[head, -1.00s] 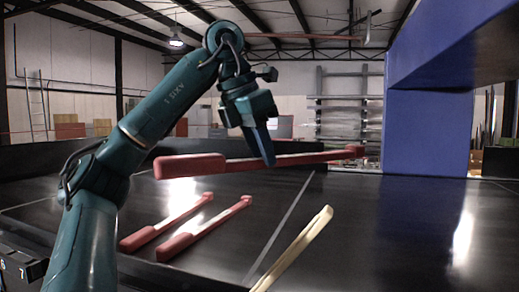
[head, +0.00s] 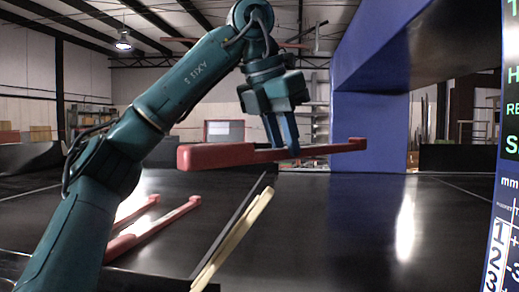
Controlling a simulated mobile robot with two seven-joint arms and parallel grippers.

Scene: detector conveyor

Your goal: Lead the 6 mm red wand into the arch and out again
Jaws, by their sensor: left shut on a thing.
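My left gripper (head: 283,150) is shut on a red wand (head: 225,155) and holds it level above the dark conveyor. The wand's thick end points left and its thin end points right, toward the arch. The blue arch (head: 368,130) stands at the right, with its opening below the dark overhead part. In this view the wand's tip overlaps the front of the arch's left post; I cannot tell how far apart they are. Any size mark on the wand is not readable. My right gripper is not in view.
Two more red wands (head: 150,230) lie on the black conveyor (head: 310,235) at lower left, partly behind my arm. A cream wand (head: 232,240) slants up beside them. A panel (head: 505,200) with green text and numbers stands at the right edge. The belt before the arch is clear.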

